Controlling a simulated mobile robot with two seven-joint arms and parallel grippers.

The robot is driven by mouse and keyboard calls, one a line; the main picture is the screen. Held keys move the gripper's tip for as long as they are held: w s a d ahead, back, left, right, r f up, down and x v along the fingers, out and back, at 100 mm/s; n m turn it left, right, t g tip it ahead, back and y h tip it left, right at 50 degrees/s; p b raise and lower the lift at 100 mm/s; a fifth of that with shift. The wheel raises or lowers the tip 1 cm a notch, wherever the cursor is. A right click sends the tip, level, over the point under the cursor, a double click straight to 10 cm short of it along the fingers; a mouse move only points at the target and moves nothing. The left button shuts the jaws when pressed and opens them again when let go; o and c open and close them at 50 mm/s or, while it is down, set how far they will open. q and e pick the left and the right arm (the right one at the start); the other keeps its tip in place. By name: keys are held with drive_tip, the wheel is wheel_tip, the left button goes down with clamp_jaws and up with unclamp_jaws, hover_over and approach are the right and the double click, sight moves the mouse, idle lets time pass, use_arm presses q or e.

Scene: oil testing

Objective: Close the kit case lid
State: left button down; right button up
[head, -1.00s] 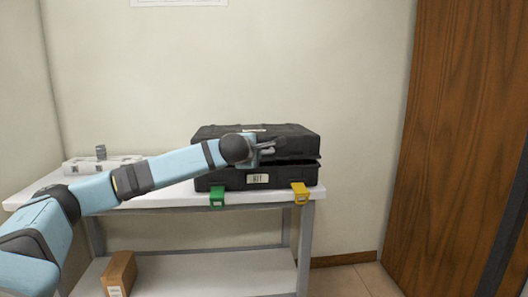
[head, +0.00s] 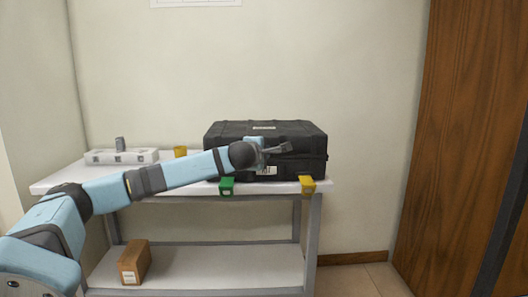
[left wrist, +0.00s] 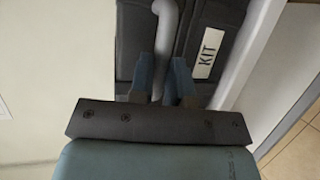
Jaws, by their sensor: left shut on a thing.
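The black kit case (head: 305,170) stands on the white table, with its lid (head: 235,132) down on the base. No gap shows between lid and base in the head view, but my arm hides part of the front. A white KIT label (head: 266,171) is on the front; it also shows in the left wrist view (left wrist: 208,53). My left gripper (head: 276,149) is at the front of the case, its blue fingers (left wrist: 163,78) shut on the grey handle (left wrist: 169,22). My right gripper is in neither view.
A green clip-like block (head: 227,187) and a yellow one (head: 307,185) sit at the table's front edge (head: 265,189). A white rack (head: 105,158) and a yellow cup (head: 180,151) stand to the left. A brown box (head: 133,262) is on the lower shelf. A wooden door (head: 455,130) is at right.

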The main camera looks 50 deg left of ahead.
use_arm(q)
drive_tip(key=shift+d+f, duration=0.2)
drive_tip(key=shift+f, duration=0.4)
drive_tip(key=shift+d+f, duration=0.2)
drive_tip(key=shift+f, duration=0.4)
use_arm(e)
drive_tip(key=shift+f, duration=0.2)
use_arm(q)
drive_tip(key=c, duration=1.1)
unclamp_jaws()
drive_tip(key=shift+s+a, duration=0.15)
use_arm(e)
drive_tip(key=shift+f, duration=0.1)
use_arm(q)
drive_tip(key=r+p+v, duration=0.1)
drive_tip(key=v, duration=1.3)
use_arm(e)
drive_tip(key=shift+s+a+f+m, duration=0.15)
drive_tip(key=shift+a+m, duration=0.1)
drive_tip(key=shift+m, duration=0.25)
use_arm(q)
drive_tip(key=shift+a, duration=0.15)
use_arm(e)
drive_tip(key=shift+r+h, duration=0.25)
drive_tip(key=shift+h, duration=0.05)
